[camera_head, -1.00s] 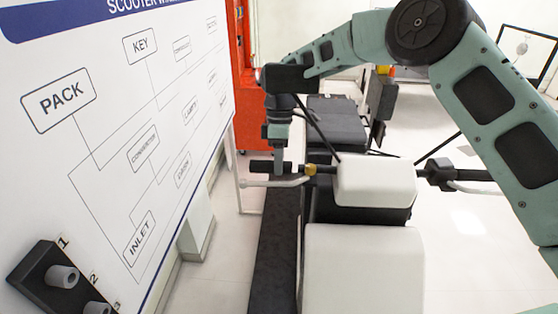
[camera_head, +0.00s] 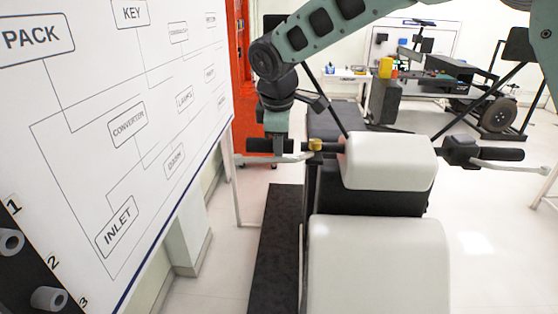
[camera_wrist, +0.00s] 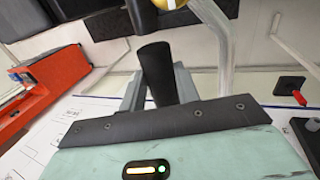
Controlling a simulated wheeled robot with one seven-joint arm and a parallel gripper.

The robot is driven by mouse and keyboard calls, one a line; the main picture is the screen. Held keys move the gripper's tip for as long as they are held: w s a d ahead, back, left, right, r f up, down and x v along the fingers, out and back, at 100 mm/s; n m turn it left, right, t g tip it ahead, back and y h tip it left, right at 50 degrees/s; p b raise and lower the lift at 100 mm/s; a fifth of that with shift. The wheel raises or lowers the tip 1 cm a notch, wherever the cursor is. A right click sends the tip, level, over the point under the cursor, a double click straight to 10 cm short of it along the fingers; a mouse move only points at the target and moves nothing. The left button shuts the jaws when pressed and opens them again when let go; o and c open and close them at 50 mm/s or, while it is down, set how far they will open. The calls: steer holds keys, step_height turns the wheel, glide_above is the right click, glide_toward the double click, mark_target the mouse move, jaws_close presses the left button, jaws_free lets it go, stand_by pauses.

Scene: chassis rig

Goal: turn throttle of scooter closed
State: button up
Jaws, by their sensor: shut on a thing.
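The scooter (camera_head: 388,172), with white rounded panels, stands in the middle of the head view. Its throttle is the black grip (camera_head: 257,145) on the left handlebar, beside a yellow collar (camera_head: 315,145) and a pale lever (camera_head: 270,159). My gripper (camera_head: 281,147) comes down from above onto this grip and is shut on it. In the wrist view, the black grip (camera_wrist: 155,70) runs between the two grey fingers of my gripper (camera_wrist: 159,88). The fingers hide part of the grip in the head view. I cannot tell the throttle's exact turn angle.
A white board (camera_head: 80,130) with a printed diagram stands close on the left. The other handlebar grip (camera_head: 500,154) extends to the right. A red cabinet (camera_head: 240,100) stands behind, and a wheeled rig (camera_head: 470,80) is at the back right. The right floor is clear.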

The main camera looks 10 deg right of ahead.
steer(key=t+b, duration=0.1)
steer(key=b, duration=0.4)
steer(key=f+t+b, duration=0.1)
steer(key=t+b, duration=0.1)
steer(key=b, duration=0.3)
steer(key=shift+s+a+h, duration=0.1)
steer(key=shift+s+h, duration=0.2)
steer(key=shift+h, duration=0.1)
steer(key=t+b, duration=0.1)
steer(key=b, duration=0.3)
steer(key=shift+s+r+t, duration=0.1)
steer(key=shift+t, duration=0.3)
steer(key=shift+r+t+b, duration=0.2)
steer(key=shift+t+b, duration=0.1)
steer(key=shift+b, duration=0.3)
steer(key=o, duration=1)
steer(key=shift+c, duration=0.2)
steer(key=shift+f, duration=0.1)
steer(key=shift+r+p, duration=0.2)
steer(key=shift+p, duration=0.65)
